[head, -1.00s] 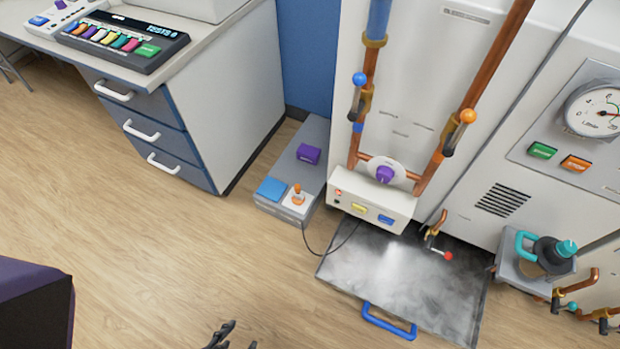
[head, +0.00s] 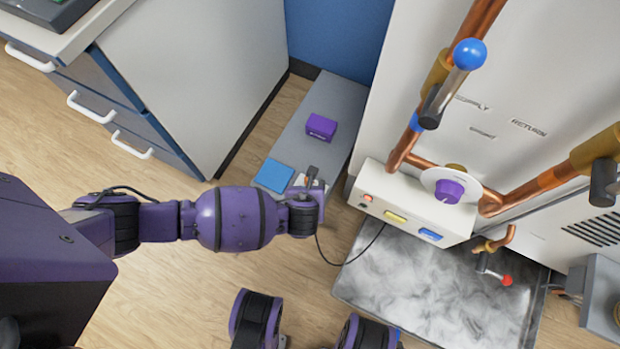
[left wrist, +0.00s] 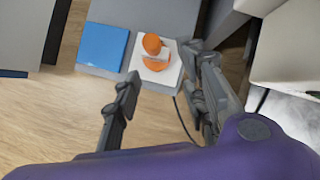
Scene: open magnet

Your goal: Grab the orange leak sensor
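The orange leak sensor (left wrist: 152,46) is a rounded orange piece on a white square pad (left wrist: 157,68) in the left wrist view. The pad lies on a low grey bench, beside a blue square. My left gripper (left wrist: 163,62) is open, with one finger on either side of the view below the sensor. The fingers look apart from the sensor; the exact gap cannot be told. In the head view my left gripper (head: 311,182) is over the pad and hides most of the sensor. My right gripper is not in view.
The grey bench (head: 338,95) also bears a purple block (head: 321,127) and the blue square (head: 274,176). A black cable runs between bench and box.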

